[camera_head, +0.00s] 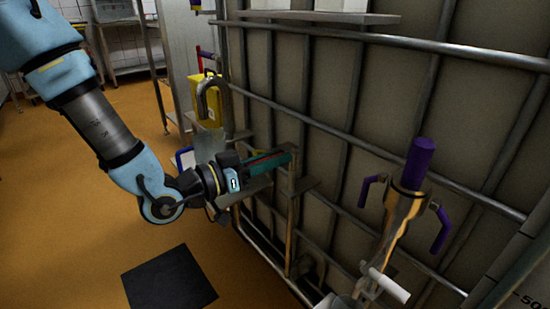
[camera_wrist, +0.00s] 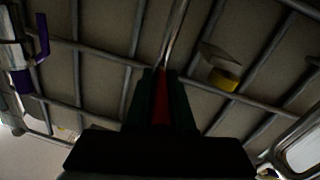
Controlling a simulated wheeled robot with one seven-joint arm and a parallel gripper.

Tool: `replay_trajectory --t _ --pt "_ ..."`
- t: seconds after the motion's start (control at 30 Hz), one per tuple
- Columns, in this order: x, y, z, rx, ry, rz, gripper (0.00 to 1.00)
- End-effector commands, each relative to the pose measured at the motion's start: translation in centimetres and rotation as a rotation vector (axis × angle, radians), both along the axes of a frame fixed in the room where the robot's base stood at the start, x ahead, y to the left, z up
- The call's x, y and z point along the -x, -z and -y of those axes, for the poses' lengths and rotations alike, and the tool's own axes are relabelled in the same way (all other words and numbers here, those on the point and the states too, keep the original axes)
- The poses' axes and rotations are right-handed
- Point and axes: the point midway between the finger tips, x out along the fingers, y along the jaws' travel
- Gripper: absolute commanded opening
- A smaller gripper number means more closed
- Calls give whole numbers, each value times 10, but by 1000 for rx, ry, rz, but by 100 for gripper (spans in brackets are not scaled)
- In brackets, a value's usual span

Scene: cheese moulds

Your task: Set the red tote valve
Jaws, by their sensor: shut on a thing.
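My gripper (camera_head: 288,156) reaches in from the left to the front of the caged tote (camera_head: 400,85). Its green fingers are closed around a narrow red piece (camera_head: 262,158), which looks like the red valve handle. The wrist view shows the red piece (camera_wrist: 161,98) lengthwise between the two fingers of my gripper (camera_wrist: 160,75). A metal rod or pipe (camera_wrist: 175,30) runs onward from just beyond the fingertips. The valve body is mostly hidden by the gripper, and I cannot tell the handle's angle from open or shut.
A metal fitting with purple handles (camera_head: 420,165) stands at the right front. A yellow container (camera_head: 204,98) and a curved metal pipe (camera_head: 212,90) are behind the gripper. Cage bars run close along the reach. A dark mat (camera_head: 168,278) lies on the otherwise open orange floor (camera_head: 70,200).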

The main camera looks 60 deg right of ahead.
Motion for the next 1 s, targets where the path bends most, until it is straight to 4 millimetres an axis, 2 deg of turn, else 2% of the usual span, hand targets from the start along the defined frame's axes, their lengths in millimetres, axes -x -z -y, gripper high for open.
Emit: replay_trajectory --t 0.27,0.47,1.0 --pt "-2 0 0 0 20 0 0" --pt "-7 -2 3 1 103 2 0" --pt "-20 -1 17 -1 577 4 0"
